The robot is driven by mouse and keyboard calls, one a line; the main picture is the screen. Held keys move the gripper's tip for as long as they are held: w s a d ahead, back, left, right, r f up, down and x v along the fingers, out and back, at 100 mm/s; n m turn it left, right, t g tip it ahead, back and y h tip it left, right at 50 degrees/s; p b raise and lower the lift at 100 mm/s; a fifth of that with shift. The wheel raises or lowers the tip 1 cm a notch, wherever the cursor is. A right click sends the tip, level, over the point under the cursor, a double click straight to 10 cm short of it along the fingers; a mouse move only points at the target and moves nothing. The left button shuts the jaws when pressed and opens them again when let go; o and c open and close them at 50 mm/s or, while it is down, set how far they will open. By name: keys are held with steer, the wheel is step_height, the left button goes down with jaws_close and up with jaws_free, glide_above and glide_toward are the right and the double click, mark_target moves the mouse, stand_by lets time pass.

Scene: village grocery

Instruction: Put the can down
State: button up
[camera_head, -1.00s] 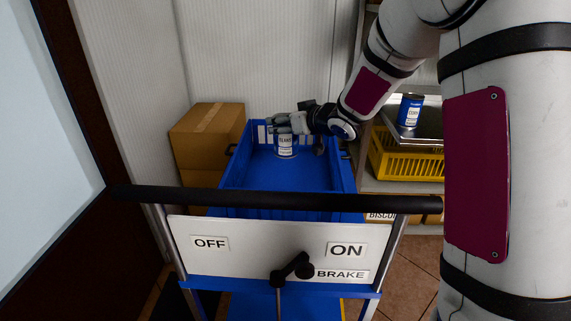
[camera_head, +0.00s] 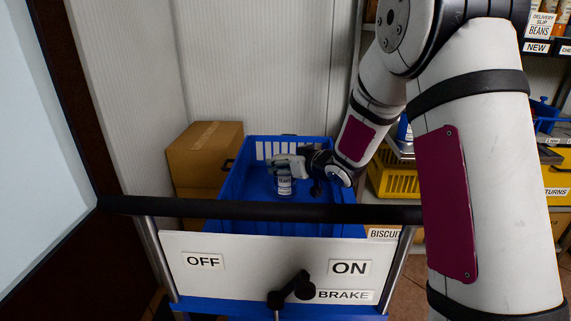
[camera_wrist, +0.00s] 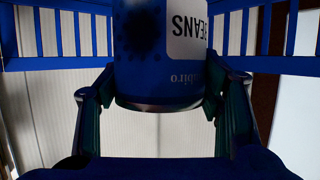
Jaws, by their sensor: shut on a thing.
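A small can (camera_head: 284,183) with a white label is held in my gripper (camera_head: 286,168), inside the blue crate (camera_head: 232,186) on the cart. In the wrist view the can (camera_wrist: 140,60) is blue with a white label reading "BEANS", and it shows upside down there. The fingers of my gripper (camera_wrist: 158,100) are closed on both sides of it. In the head view the can looks upright and low in the crate. I cannot tell whether its base touches the crate floor.
The cart's black handle bar (camera_head: 260,211) and white panel with a brake lever (camera_head: 290,290) stand in front of the crate. Cardboard boxes (camera_head: 204,150) are to the left. A yellow crate (camera_head: 396,183) and shelves are to the right. Crate floor around the can looks clear.

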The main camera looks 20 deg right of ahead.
steer(key=shift+f, duration=0.35)
steer(key=shift+f+b, duration=0.15)
steer(key=shift+b, duration=0.15)
steer(key=o, duration=1.6)
steer(key=shift+r+p, duration=0.3)
steer(key=shift+r, duration=0.05)
steer(key=p+v, duration=0.3)
steer(key=v, duration=0.9)
steer(key=shift+r, duration=0.3)
